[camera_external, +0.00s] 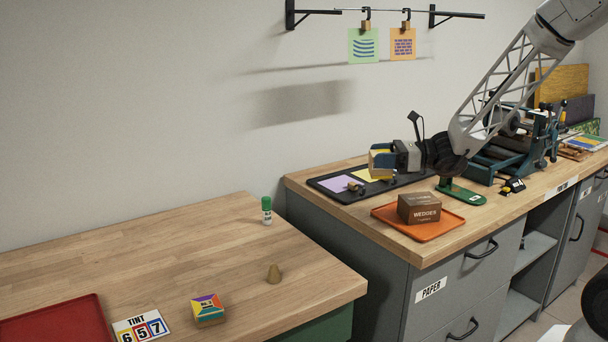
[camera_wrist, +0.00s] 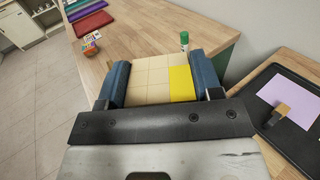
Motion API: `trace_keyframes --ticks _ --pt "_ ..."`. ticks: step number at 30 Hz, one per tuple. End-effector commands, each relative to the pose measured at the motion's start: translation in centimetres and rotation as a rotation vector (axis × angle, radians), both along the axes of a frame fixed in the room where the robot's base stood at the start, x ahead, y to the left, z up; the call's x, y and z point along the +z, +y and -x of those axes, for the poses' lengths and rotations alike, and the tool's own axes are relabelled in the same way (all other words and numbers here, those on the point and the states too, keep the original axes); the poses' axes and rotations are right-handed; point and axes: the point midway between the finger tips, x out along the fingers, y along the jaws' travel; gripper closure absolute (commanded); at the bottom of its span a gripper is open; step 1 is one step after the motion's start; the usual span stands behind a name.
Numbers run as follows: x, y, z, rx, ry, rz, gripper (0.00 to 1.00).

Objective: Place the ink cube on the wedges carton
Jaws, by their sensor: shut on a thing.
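My gripper (camera_external: 388,159) is shut on a tan-and-yellow cube (camera_external: 376,165), held up above the black tray at the right bench. In the wrist view the cube (camera_wrist: 150,82) sits between the two blue fingers, showing a tan gridded face with a yellow band. No label that reads "ink" shows on it. The brown wedges carton (camera_external: 419,208), marked WEDGES, stands on an orange tray (camera_external: 386,215), to the right of and lower than the gripper. The carton's top looks bare. The carton is not in the wrist view.
The black tray (camera_external: 329,192) holds purple and yellow sheets with small wooden clips.

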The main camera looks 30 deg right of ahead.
Motion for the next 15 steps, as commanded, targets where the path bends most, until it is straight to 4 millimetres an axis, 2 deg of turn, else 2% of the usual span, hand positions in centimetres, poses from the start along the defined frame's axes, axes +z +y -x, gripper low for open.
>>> trace_keyframes --ticks 1,6,15 --pt "0.0 -1.1 0.8 -0.013 -0.001 -0.001 0.67" --pt "-0.5 -4.0 3.8 -0.043 0.001 -0.004 0.67" --pt "-1.3 -8.2 9.2 -0.099 0.003 -0.010 0.67"
